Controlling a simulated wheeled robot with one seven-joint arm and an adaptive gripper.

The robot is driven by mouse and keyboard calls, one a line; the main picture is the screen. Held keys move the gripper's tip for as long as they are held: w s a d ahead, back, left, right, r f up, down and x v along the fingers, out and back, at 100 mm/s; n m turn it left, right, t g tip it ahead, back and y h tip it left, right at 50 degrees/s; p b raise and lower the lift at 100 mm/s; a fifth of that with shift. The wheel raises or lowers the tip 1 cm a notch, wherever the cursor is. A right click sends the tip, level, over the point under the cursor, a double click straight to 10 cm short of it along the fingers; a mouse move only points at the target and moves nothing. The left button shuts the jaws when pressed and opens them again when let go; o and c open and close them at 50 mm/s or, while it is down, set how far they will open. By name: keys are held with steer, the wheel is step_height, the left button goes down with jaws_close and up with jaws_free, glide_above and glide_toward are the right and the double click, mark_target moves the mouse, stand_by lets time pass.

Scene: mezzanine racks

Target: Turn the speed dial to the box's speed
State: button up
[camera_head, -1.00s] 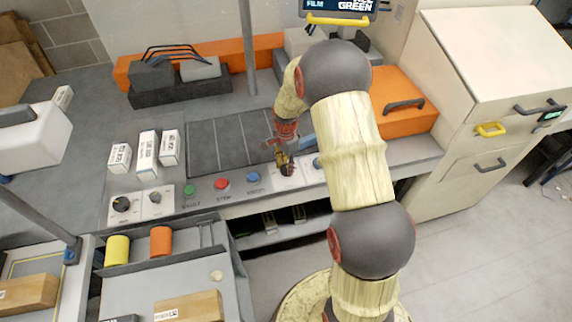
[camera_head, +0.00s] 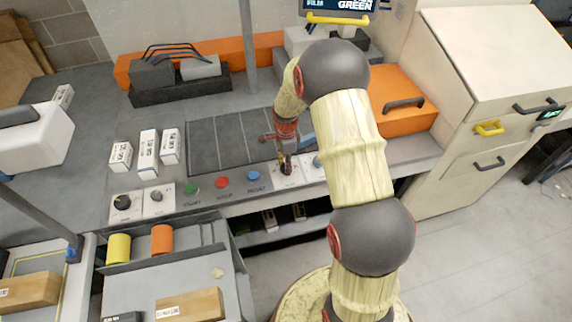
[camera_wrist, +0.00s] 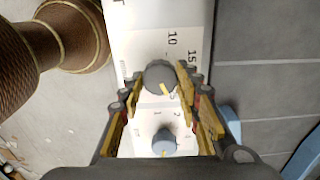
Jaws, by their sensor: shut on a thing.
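The grey dial (camera_wrist: 158,76) with a yellow pointer mark sits on a white plate (camera_wrist: 150,45) in the wrist view. The numbers 10 and 15 show beside it; other marks are partly hidden by the fingers. The yellow mark points down and slightly right in that picture. My gripper (camera_wrist: 161,88) is shut on this dial, one finger on each side. In the head view my gripper (camera_head: 286,163) is low over the front control strip, right of the blue button. Three white boxes, one of them the middle box (camera_head: 149,153), stand at the left; their print is too small to read.
A second grey dial (camera_wrist: 164,143) sits close to the held one. Green (camera_head: 191,188), red (camera_head: 222,182) and blue (camera_head: 253,176) buttons line the strip, with two more dials (camera_head: 123,202) at its left. An orange cover (camera_head: 395,100) stands right of my arm.

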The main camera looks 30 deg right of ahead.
steer(key=o, duration=1.1)
steer(key=shift+o, duration=0.3)
step_height(320, 180, up, 12)
